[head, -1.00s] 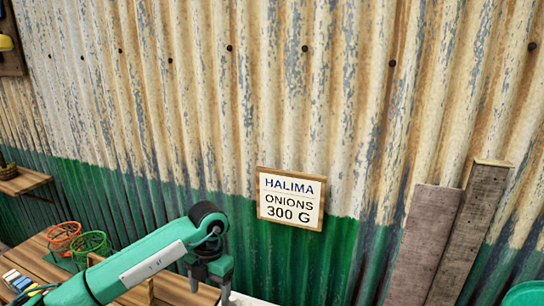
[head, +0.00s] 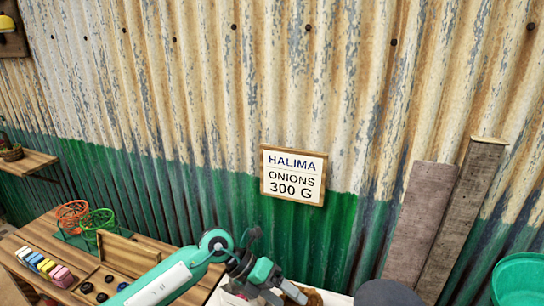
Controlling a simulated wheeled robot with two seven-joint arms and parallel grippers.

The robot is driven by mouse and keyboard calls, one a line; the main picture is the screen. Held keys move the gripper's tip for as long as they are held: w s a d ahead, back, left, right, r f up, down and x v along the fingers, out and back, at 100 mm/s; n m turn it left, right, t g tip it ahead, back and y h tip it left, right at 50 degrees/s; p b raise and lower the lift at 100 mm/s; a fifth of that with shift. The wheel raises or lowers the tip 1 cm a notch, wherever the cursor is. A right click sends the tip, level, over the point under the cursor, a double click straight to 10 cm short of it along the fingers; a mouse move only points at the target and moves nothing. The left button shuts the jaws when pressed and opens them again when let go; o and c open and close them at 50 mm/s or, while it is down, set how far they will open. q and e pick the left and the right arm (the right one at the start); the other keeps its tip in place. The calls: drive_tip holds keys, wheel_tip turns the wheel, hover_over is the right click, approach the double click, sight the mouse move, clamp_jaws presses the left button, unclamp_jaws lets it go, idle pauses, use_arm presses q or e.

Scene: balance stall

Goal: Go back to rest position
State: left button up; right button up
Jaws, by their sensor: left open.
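My left arm comes in from the bottom left. Its gripper (head: 279,291) is low in the middle of the head view, over a white surface at the bottom edge. The jaws are open, and I see nothing between them. A brown thing (head: 314,298) lies just right of the fingers, cut off by the picture's edge. My right gripper is not in view.
A wooden table holds coloured blocks (head: 47,267), dark round pieces (head: 87,287), and orange (head: 72,215) and green (head: 97,224) baskets. A sign (head: 293,175) reads "HALIMA ONIONS 300 G". Planks (head: 460,220) lean on the wall; a green tub (head: 520,279) stands right.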

use_arm(q)
drive_tip(key=s+d+r+n+t+h, duration=0.25)
drive_tip(key=r+n+t+h, duration=0.5)
drive_tip(key=r+h, duration=0.4)
drive_tip(key=w+a+f+n+t+y, duration=0.25)
drive_tip(key=a+n+t+y, duration=0.55)
drive_tip(key=n, duration=0.4)
drive_tip(key=w+a+f+n+t+y, duration=0.25)
drive_tip(key=a+n+t+y, duration=0.5)
drive_tip(key=n, duration=0.45)
drive_tip(key=s+a+f+n+g+y, duration=0.4)
drive_tip(key=a+f+n+g+y, duration=0.15)
drive_tip(key=a+f, duration=0.35)
drive_tip(key=s+a+f+n+g, duration=0.2)
drive_tip(key=s+f+g, duration=0.45)
drive_tip(key=s, duration=0.45)
drive_tip(key=s+a+f+n+g, duration=0.1)
drive_tip(key=s+f+g, duration=0.5)
drive_tip(key=s, duration=0.6)
wheel_tip(320, 180, down, 32)
drive_tip(key=s+a+f, duration=0.2)
drive_tip(key=s+f, duration=0.7)
drive_tip(key=s+a+f+g, duration=0.1)
drive_tip(key=s+f, duration=0.9)
drive_tip(key=shift+s+a+f, duration=0.15)
drive_tip(key=shift+a+f, duration=0.1)
drive_tip(key=shift+a, duration=0.15)
